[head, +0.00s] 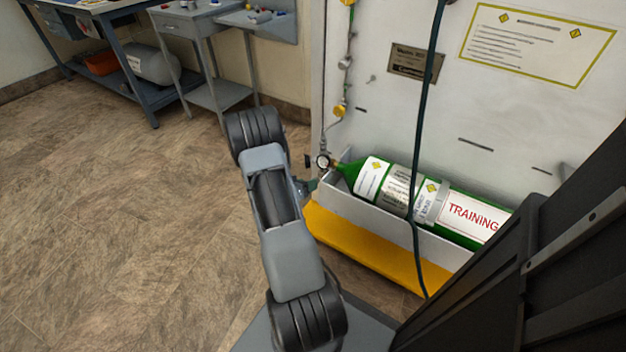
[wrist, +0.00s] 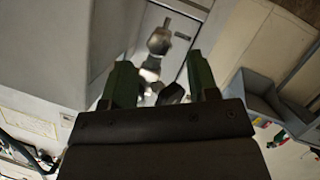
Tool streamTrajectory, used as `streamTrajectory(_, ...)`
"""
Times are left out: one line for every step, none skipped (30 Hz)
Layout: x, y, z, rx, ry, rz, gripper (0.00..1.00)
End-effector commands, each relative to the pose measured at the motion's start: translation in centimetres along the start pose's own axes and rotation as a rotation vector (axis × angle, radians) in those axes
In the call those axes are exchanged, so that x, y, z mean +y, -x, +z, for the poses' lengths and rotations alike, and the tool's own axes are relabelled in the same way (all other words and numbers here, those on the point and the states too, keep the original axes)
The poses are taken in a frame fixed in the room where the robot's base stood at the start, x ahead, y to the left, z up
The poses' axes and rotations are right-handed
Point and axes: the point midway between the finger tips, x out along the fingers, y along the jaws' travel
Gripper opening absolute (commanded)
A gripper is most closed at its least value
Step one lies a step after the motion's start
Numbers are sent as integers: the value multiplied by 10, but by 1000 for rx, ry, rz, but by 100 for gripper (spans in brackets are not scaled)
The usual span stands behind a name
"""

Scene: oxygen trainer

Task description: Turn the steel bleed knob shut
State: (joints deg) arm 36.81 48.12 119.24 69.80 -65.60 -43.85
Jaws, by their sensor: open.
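In the wrist view, my gripper (wrist: 161,72) is open, with its two dark green fingers apart. A round steel-grey fitting (wrist: 159,41) shows just beyond the fingertips, on a pale panel. It may be the steel bleed knob, but the blur leaves this unclear. A bright steel piece (wrist: 150,74) and a dark piece (wrist: 171,93) show in the gap between the fingers. I cannot tell whether either finger touches them. In the head view, my gripper (head: 305,187) is mostly hidden behind my arm, beside the left end of the cylinder cradle.
A green cylinder (head: 376,180) labelled TRAINING lies in a grey cradle (head: 369,222) on a yellow base (head: 357,248). A small gauge (head: 322,160) is near its neck. A dark hose (head: 416,150) hangs in front. Open floor (head: 130,240) lies left, workbenches (head: 140,77) behind it.

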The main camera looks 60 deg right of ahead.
Motion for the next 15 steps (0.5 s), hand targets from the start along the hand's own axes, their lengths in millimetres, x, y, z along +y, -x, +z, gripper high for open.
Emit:
streamTrajectory(1,13,-4,2,3,-5,54)
streamTrajectory(1,20,-4,2,2,-5,54)
streamTrajectory(1,28,-4,3,1,-5,54)
streamTrajectory(1,33,-4,3,1,-3,54)
streamTrajectory(1,39,-3,3,2,-4,54)
streamTrajectory(1,46,-3,2,2,-3,54)
streamTrajectory(1,51,-3,2,2,-4,54)
streamTrajectory(1,56,-3,2,2,-4,54)
streamTrajectory(1,62,-2,1,1,-3,54)
streamTrajectory(1,66,-2,2,2,-3,54)
streamTrajectory(1,69,-2,1,1,-2,54)
streamTrajectory(1,73,-2,1,0,-2,54)
streamTrajectory(0,76,-2,2,0,-2,54)
streamTrajectory(0,78,-2,2,0,-2,54)
streamTrajectory(1,81,-1,1,-1,-1,54)
